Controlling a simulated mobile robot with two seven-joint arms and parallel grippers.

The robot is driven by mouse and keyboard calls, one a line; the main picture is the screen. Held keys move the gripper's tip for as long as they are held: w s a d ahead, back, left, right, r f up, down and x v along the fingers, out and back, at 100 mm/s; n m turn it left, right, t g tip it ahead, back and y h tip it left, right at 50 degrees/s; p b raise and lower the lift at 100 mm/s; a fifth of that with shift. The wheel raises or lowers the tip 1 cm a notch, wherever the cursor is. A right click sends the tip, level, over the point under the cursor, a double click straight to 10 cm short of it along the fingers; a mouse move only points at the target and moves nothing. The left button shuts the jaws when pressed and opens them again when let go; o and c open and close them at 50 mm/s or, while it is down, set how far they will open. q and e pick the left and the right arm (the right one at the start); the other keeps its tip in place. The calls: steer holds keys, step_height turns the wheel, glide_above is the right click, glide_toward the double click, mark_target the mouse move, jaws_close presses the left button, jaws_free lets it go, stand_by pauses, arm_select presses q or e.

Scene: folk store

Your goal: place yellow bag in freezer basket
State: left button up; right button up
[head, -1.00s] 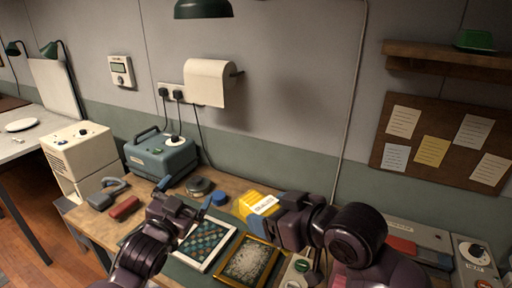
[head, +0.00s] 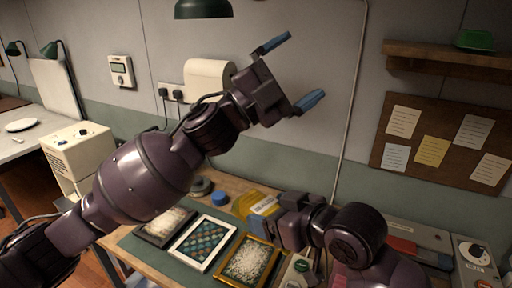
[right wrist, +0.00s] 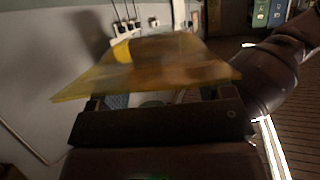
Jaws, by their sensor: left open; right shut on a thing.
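The yellow bag (head: 255,203) has a white label and shows just left of my right gripper (head: 280,212) in the head view, above the workbench. My right gripper is shut on it. In the right wrist view the yellow bag (right wrist: 150,77) spans the jaws as a flat, blurred, translucent yellow shape. My left gripper (head: 291,72) is open and empty, raised high in front of the wall, well above the bag. I cannot make out a freezer basket in either view.
Framed pieces (head: 204,243) lie on the green mat of the workbench. A blue round lid (head: 220,198) sits near the bag. A cream box unit (head: 78,148) stands at left. A paper roll (head: 208,78) hangs behind my left arm. A shelf (head: 440,58) juts out at upper right.

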arm_select(q)
steer(key=s+d+r+m+g+y, duration=0.3)
steer(key=s+d+m+g+y, duration=0.1)
steer(key=s+d+m+g, duration=0.45)
steer(key=n+t+y, duration=0.3)
steer(key=n+y, duration=0.7)
steer(key=y, duration=0.9)
glide_toward(256, 197)
steer(key=shift+w+d, duration=0.1)
steer(key=shift+w, duration=0.1)
step_height(256, 197, down, 11)
steer(key=shift+f, duration=0.1)
